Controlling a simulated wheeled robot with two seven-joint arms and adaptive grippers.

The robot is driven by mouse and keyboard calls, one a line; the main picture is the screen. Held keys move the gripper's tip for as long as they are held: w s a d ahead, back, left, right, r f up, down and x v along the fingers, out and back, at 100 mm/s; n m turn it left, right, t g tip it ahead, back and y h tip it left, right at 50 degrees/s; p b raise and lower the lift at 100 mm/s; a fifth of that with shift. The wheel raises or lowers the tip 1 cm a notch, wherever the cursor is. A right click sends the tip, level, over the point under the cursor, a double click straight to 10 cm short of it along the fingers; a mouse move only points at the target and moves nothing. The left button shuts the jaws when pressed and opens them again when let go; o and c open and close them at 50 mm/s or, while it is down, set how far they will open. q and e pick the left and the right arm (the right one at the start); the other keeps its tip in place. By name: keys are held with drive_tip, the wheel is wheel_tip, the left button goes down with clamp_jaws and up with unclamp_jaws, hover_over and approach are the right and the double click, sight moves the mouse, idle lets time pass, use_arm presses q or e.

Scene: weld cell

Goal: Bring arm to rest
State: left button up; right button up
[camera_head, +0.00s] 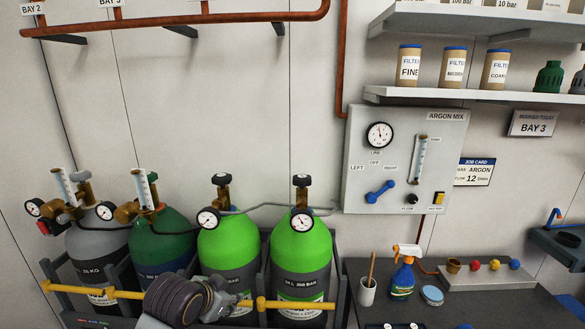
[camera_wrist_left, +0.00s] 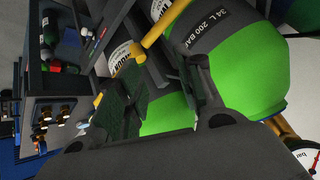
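My left gripper (camera_head: 240,303) is in front of the gas cylinder rack at the lower middle of the head view, by the yellow bar (camera_head: 288,304). In the left wrist view the two dark fingers of the left gripper (camera_wrist_left: 160,82) stand apart, with a green cylinder showing between them and nothing held. The yellow bar (camera_wrist_left: 163,27) runs close past the fingers there; I cannot tell whether they touch it. My right gripper is in neither view.
Two bright green cylinders (camera_head: 301,248), a dark green one (camera_head: 162,240) and a grey one (camera_head: 97,250) stand in the rack with gauges on top. A bench (camera_head: 460,308) at right holds a spray bottle (camera_head: 403,277) and a mug (camera_head: 368,291). An argon panel (camera_head: 358,145) hangs above.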

use_arm(q)
drive_tip(key=s+a+f+n+g+y, duration=0.1)
drive_tip(key=s+a+f+n+g, duration=0.15)
drive_tip(key=s+f, duration=0.7)
drive_tip(key=s+a+f+n+g, duration=0.2)
drive_tip(key=s+a+f+n, duration=0.1)
drive_tip(key=s+f, duration=0.7)
wheel_tip(320, 180, down, 30)
drive_tip(key=s+f+g, duration=0.1)
drive_tip(key=s+g, duration=0.1)
drive_tip(key=s, duration=0.1)
drive_tip(key=s+a+f, duration=0.2)
drive_tip(key=s+f, duration=0.8)
drive_tip(key=s, duration=0.1)
drive_tip(key=s+a+f, duration=0.2)
drive_tip(key=s+f, duration=0.8)
drive_tip(key=s, duration=0.1)
drive_tip(key=shift+s+m+g+y, duration=0.25)
drive_tip(key=shift+m+g+y, duration=0.1)
drive_tip(key=shift+m, duration=0.1)
